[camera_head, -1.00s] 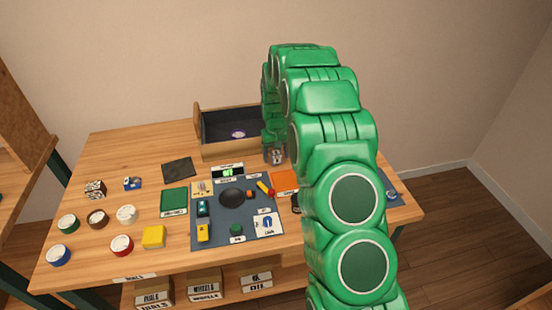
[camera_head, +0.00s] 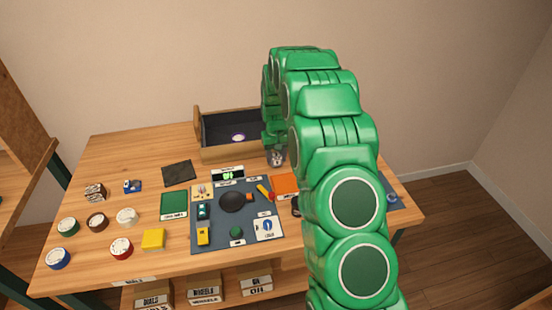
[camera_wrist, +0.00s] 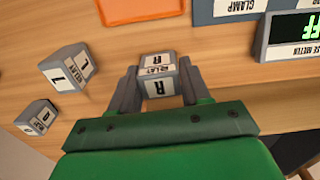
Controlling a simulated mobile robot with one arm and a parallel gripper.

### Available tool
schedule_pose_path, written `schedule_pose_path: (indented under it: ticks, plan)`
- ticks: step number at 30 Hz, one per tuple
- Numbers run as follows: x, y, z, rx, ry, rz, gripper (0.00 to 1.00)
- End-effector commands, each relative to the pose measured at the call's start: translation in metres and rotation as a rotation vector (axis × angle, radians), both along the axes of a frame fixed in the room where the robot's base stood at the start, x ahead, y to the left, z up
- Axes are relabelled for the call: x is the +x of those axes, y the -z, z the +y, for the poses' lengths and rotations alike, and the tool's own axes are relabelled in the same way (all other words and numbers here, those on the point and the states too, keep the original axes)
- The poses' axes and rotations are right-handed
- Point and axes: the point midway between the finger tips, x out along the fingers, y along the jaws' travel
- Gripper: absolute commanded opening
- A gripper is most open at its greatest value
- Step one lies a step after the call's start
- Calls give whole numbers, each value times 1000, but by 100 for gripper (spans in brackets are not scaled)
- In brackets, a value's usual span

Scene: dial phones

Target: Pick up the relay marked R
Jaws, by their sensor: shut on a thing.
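The relay marked R (camera_wrist: 157,80) is a small grey block with white labels reading "R" and "RELAY". In the wrist view it sits between the two fingers of my gripper (camera_wrist: 157,88), which is shut on it. In the head view my gripper (camera_head: 276,158) is at the back of the table, beside the wooden box, and the relay there is mostly hidden. Another relay, marked L (camera_wrist: 68,68), stands to the left in the wrist view. A further small labelled block (camera_wrist: 37,117) stands nearer the left edge. I cannot tell whether the held relay touches the table.
An open wooden box (camera_head: 230,154) stands at the back. An orange tray (camera_wrist: 140,8) and a meter with a green display (camera_wrist: 290,35) lie near my gripper. A grey-blue mat (camera_head: 215,240) carries several parts. Table surface between the relays is clear.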

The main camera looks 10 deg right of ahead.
Motion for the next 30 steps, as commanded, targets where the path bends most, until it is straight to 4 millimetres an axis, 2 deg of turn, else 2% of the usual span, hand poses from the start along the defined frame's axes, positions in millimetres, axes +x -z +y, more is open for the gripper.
schedule_pose_path:
  ticks: [6,14,22,30]
  plan:
    - [0,-28,0,0,0,-6,14]
    - [-22,-52,1,0,0,-3,14]
    - [-50,-84,2,0,0,-2,14]
    - [-87,-100,3,0,0,1,14]
